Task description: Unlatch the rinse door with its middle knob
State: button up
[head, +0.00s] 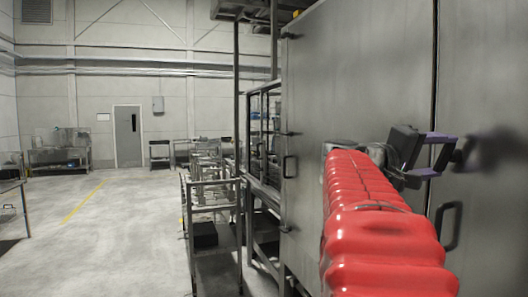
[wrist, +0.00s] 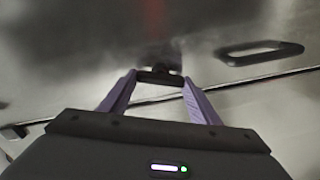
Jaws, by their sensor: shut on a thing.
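The rinse door is part of a tall grey metal front (head: 375,60) on the right of the head view; which panel it is I cannot tell. My gripper (head: 452,154) reaches this front at the end of my red-sleeved arm, close to a vertical seam. In the wrist view its two purple fingers (wrist: 160,80) close on a small dark knob (wrist: 158,74) on the metal surface. The knob is also a dark shape (head: 467,150) in the head view, partly hidden by the fingers. Whether the latch is turned I cannot tell.
A dark bar handle (head: 448,226) is below my gripper, and it shows in the wrist view (wrist: 262,51). A metal cart (head: 212,183) stands to the left. The floor (head: 110,235) farther left is open.

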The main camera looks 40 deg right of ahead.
jog(key=n, duration=0.4)
jog(key=shift+f, duration=0.2)
jog(key=shift+w, duration=0.1)
jog(key=o, duration=1)
jog(key=shift+o, duration=0.2)
jog(key=shift+a+r, duration=0.1)
jog(key=v, duration=1.3)
jog(key=shift+w+a, duration=0.15)
jog(key=shift+a, duration=0.1)
